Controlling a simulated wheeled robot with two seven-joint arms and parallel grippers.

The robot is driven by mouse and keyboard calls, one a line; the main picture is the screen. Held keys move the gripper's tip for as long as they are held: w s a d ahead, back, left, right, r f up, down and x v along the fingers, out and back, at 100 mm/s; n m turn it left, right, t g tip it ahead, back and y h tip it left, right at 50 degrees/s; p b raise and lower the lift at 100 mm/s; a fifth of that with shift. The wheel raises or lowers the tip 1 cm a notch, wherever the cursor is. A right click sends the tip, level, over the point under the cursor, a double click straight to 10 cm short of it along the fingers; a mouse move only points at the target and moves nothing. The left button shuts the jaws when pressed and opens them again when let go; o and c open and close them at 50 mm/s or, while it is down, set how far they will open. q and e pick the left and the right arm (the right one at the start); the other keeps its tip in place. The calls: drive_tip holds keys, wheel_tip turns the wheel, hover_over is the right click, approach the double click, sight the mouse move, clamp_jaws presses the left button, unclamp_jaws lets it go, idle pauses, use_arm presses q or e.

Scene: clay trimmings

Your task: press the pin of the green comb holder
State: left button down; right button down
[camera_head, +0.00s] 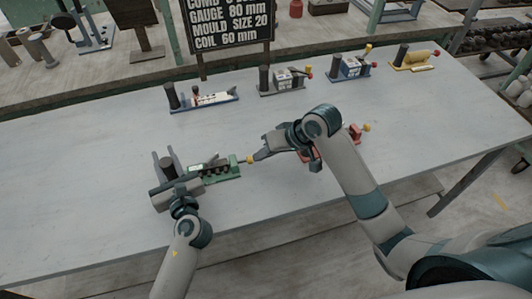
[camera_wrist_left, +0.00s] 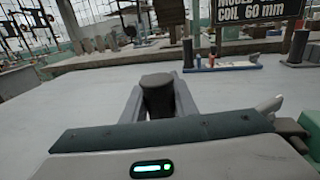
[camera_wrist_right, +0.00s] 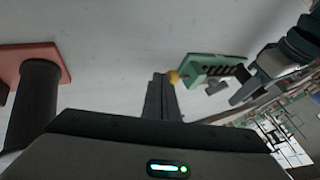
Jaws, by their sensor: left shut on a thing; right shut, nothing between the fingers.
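The green comb holder (camera_head: 228,176) lies on the grey table at left centre, with dark comb teeth along it. Its yellow-tipped pin (camera_head: 249,160) sticks out of its right end. It also shows in the right wrist view (camera_wrist_right: 222,66), with the yellow pin tip (camera_wrist_right: 173,77). My left gripper (camera_head: 166,155) is shut on the dark post (camera_wrist_left: 157,93) at the holder's left end. My right gripper (camera_head: 259,157) is shut and empty. Its fingertips (camera_wrist_right: 160,80) are right at the pin's yellow tip; I cannot tell whether they touch.
A red holder (camera_head: 354,132) stands partly behind my right arm; its base (camera_wrist_right: 62,60) and dark post show in the right wrist view. Blue (camera_head: 212,99), grey (camera_head: 283,85), dark blue (camera_head: 350,69) and yellow (camera_head: 414,61) holders line the back edge. A sign (camera_head: 228,20) stands behind. The front table is clear.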

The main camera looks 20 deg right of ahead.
use_arm(q)
drive_tip(key=shift+s+f, duration=0.1)
drive_tip(key=shift+f, duration=0.1)
drive_tip(key=shift+d, duration=0.1)
use_arm(e)
drive_tip(key=shift+a, duration=1.45)
drive_tip(key=shift+d, duration=0.1)
drive_tip(key=d, duration=0.4)
drive_tip(key=v, duration=1)
use_arm(q)
drive_tip(key=c, duration=1.4)
unclamp_jaws()
drive_tip(key=shift+r, duration=0.1)
use_arm(e)
drive_tip(key=shift+d, duration=0.1)
use_arm(q)
drive_tip(key=shift+o, duration=0.2)
